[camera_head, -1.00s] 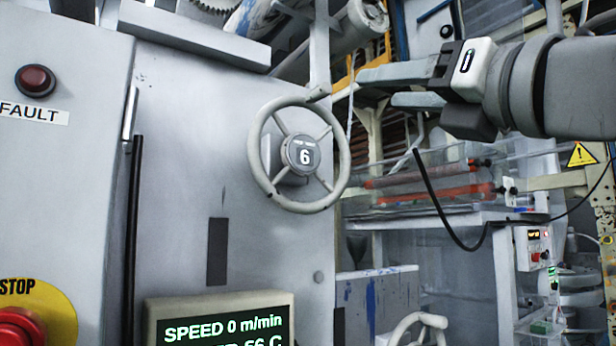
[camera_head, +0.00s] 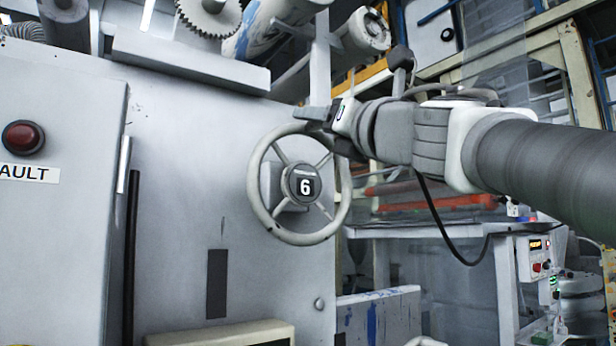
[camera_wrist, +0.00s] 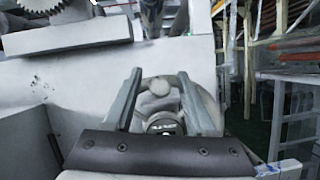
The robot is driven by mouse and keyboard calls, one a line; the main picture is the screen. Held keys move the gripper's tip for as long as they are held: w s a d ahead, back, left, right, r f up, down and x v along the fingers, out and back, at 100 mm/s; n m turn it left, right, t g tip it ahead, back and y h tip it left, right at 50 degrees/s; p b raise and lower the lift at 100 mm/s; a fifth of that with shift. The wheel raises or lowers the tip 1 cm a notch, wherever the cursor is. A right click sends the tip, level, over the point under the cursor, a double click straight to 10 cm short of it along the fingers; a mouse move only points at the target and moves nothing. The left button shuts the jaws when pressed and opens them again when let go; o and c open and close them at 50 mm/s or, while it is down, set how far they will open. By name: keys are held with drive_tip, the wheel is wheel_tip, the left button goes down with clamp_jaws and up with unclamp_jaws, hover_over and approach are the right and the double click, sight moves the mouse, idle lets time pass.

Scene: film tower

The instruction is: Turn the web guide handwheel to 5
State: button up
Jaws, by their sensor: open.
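The web guide handwheel (camera_head: 251,192) is a pale grey spoked wheel on the grey cabinet's front. Its hub counter (camera_head: 304,185) reads 6. My gripper (camera_head: 309,118) is at the wheel's upper right rim, reaching in from the right. The hub counter (camera_wrist: 166,126) is partly visible below the knob. I cannot tell whether the fingers touch the knob. In the head view my gripper hides the knob.
A grey cabinet with a red fault lamp (camera_head: 23,137) stands at the left. A black vertical bar (camera_head: 131,255) runs beside it. A toothed gear (camera_head: 210,15) and rollers are above the wheel. A display box (camera_head: 225,335) is below. Machine frames fill the right.

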drive_tip(key=shift+c, duration=0.3)
clamp_jaws()
idle(1.2)
